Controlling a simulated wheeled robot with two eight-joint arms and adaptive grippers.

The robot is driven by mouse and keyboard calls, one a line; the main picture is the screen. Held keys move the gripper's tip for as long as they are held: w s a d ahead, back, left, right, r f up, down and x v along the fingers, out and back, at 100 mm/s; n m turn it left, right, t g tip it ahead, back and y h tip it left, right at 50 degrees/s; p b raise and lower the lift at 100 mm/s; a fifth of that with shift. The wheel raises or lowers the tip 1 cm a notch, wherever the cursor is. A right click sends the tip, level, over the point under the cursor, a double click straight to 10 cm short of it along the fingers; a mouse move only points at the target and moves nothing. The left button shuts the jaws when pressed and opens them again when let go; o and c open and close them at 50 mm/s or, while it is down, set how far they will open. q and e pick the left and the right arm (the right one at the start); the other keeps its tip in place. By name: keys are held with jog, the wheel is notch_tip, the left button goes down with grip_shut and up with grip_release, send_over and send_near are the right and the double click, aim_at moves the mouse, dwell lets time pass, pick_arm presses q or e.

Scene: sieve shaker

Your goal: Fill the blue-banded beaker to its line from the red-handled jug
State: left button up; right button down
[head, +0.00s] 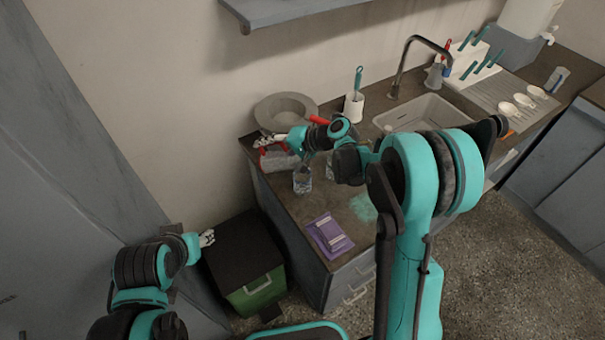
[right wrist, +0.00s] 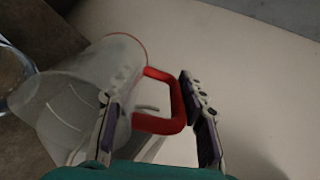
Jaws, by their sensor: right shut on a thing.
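My right gripper (head: 273,141) is shut on the red handle of the clear jug (right wrist: 75,100), above the back left of the counter. The red handle (right wrist: 181,105) shows between the fingers (right wrist: 158,118) in the right wrist view. The jug looks tilted, and it appears small and partly covered in the head view (head: 279,159). A clear beaker (head: 302,182) with a bluish band stands upright on the counter just right of and in front of the jug. Its liquid level and line are too small to read. My left gripper (head: 207,238) is apart from these, low at the left.
A grey round basin (head: 284,107) sits behind the right gripper. A white cup with a brush (head: 354,105), a sink (head: 425,112) and a drying rack (head: 480,70) are further right. Purple packets (head: 329,236) lie in front. A dark-lidded green bin (head: 257,293) stands on the floor.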

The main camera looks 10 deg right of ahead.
jog(key=shift+d+r, duration=0.1)
jog(key=shift+r, duration=0.1)
dwell(0.6)
jog(key=shift+s+d+t+y+b, duration=0.25)
jog(key=shift+d+t+y+b, duration=0.2)
jog(key=shift+y+b, duration=0.65)
dwell(2.9)
